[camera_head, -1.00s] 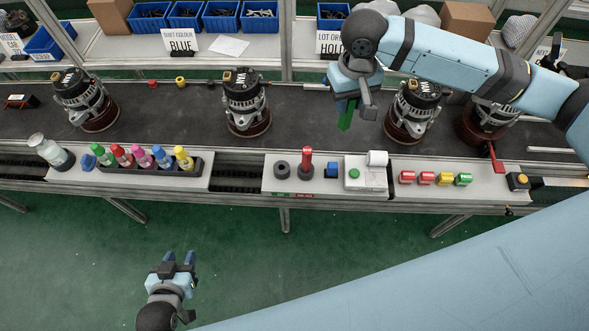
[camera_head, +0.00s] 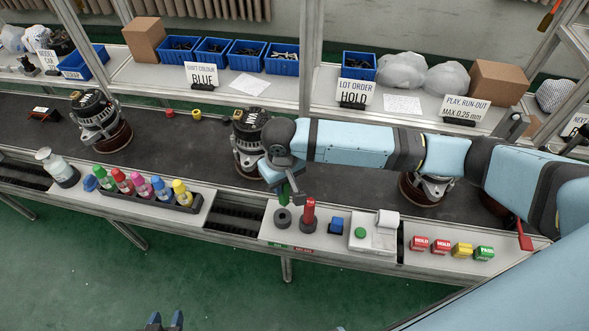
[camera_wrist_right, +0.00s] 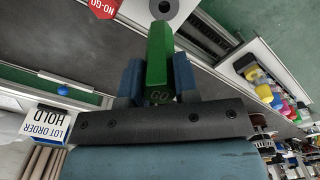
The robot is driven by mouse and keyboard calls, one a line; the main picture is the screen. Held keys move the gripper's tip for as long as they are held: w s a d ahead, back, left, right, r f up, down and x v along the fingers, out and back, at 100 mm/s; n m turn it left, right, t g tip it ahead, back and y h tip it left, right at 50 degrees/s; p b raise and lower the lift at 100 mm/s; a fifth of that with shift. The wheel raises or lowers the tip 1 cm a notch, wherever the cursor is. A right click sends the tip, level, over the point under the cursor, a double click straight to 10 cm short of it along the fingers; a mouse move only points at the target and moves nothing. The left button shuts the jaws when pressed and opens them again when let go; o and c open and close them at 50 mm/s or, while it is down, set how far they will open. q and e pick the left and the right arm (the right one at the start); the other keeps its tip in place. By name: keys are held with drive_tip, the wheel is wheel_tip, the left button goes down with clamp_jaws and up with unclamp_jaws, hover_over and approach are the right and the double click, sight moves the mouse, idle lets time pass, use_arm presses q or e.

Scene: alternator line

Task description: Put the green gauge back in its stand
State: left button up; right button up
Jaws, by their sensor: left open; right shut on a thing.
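My right gripper (camera_head: 278,178) is shut on the green gauge (camera_head: 285,195), which hangs down from the fingers. In the right wrist view the green gauge (camera_wrist_right: 158,55) sits between the two blue fingers, with "GO" on its end. Its far end points toward an empty dark ring stand (camera_head: 282,218), which also shows in the wrist view (camera_wrist_right: 165,8). The gauge appears above the ring; I cannot tell whether they touch. A red gauge (camera_head: 309,209) stands upright in the neighbouring ring. My left gripper (camera_head: 165,322) is open and empty at the bottom edge, partly cut off.
Several coloured bottles (camera_head: 140,184) stand in a rack to the left. An alternator (camera_head: 247,140) stands on the belt close behind my right gripper.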

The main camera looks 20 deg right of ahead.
drive_tip(key=shift+w+a+f, duration=0.1)
drive_tip(key=shift+a+f, duration=0.25)
drive_tip(key=shift+f, duration=0.1)
drive_tip(key=shift+a+r, duration=0.1)
drive_tip(key=shift+r+p, duration=0.1)
drive_tip(key=shift+p, duration=0.35)
drive_tip(key=shift+f, duration=2.2)
drive_tip(key=shift+p, duration=0.5)
drive_tip(key=shift+p, duration=1.4)
